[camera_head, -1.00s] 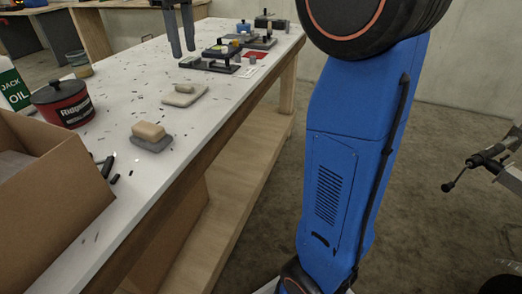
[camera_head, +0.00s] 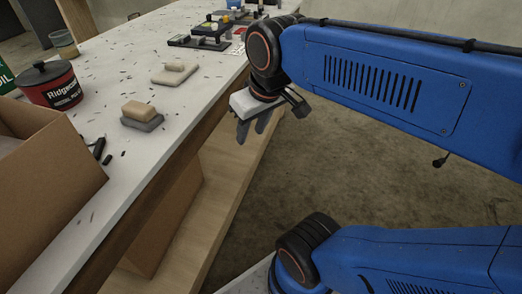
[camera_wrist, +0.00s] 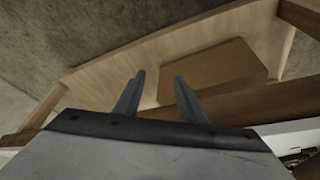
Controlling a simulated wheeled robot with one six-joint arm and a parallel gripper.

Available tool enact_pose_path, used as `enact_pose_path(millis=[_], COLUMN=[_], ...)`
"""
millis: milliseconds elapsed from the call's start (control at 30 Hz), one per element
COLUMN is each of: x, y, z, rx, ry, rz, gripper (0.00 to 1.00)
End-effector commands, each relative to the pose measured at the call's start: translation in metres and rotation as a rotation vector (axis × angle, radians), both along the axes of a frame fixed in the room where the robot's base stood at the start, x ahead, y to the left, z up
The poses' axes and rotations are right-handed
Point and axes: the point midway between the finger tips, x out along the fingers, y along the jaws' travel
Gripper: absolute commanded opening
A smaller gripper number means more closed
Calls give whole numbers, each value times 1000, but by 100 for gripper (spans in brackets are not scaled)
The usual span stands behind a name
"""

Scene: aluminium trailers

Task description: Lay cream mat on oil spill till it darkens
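A flat cream mat with a beige block-shaped grip on top (camera_head: 160,80) lies on the white workbench top. Nearer, a grey pad (camera_head: 152,124) with a tan block on it lies on the same bench. My gripper (camera_head: 250,138) hangs fingers-down just off the bench's front edge, to the right of both mats. In the wrist view its fingers (camera_wrist: 159,75) are apart, with nothing between them. I cannot make out an oil spill in either view.
A red Ridgeco pot (camera_head: 50,85) and an open cardboard box (camera_head: 40,190) crowd the bench's left side. Black fixtures (camera_head: 205,35) stand farther back. Small dark shavings dot the bench top (camera_head: 110,50). A wooden lower shelf (camera_head: 228,160) runs below; the floor at right is clear.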

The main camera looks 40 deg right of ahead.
Motion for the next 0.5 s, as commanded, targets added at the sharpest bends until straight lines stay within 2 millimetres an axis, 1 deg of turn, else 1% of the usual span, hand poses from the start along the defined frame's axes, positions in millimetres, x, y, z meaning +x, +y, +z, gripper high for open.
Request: enact_pose_path(millis=[33, 100, 200, 300, 500], x=[-11, -22, -31, -35, -35], y=[-1, -2, -3, -4, -4], z=[-13, -28, -41, -47, -48], rx=[6, 12, 19, 22, 23], ry=[-13, -26, -40, -48, -48], rz=[-17, -38, -58, -68, -70], gripper=[37, 37, 37, 37, 37])
